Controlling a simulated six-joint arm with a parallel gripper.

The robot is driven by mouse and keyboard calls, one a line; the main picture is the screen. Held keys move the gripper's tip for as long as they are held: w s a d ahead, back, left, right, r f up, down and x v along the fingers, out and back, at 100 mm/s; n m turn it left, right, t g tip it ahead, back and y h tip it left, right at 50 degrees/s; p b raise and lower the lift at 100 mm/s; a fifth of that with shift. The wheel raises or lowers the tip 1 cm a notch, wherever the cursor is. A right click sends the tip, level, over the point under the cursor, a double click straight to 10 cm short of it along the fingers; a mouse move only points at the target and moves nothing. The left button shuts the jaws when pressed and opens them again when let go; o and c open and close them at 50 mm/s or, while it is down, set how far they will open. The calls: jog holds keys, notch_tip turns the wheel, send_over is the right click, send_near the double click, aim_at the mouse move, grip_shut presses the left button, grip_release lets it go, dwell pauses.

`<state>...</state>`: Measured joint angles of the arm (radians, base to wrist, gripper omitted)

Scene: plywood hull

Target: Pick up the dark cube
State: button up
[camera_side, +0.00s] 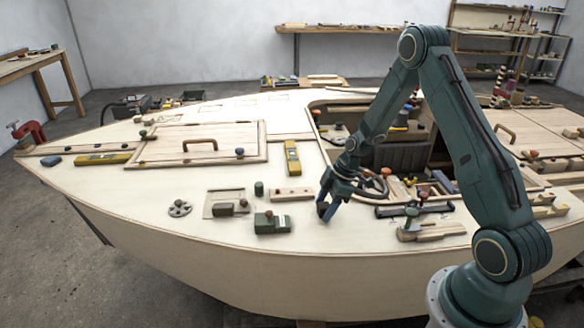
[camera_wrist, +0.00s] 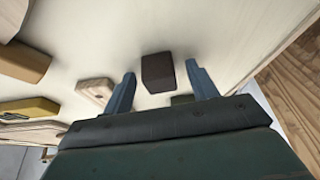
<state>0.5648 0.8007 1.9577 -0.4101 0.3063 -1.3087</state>
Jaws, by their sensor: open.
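The dark cube (camera_wrist: 158,72) is dark brown and lies on the pale plywood deck in the wrist view. My gripper (camera_wrist: 162,82) is open, with one blue-grey finger on each side of the cube. Gaps of pale deck show between the cube and both fingers. In the side view my gripper (camera_side: 327,210) points down close to the deck, right of centre. A small dark patch shows between its fingers there, and the fingers hide most of it. I cannot tell the exact height of the fingertips over the deck.
A greenish block (camera_wrist: 182,99) shows just below the cube in the wrist view. In the side view a dark bar tool (camera_side: 415,210) lies right of my gripper. Bare deck (camera_side: 300,240) is in front.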

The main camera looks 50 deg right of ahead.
aim_at(325, 205)
dwell(0.4)
jog(key=c, duration=1.1)
jog(key=shift+o, duration=0.2)
jog(key=shift+r, duration=0.1)
notch_tip(325, 205, up, 20)
dwell(0.3)
jog(key=shift+o, duration=0.9)
jog(key=shift+c, duration=0.5)
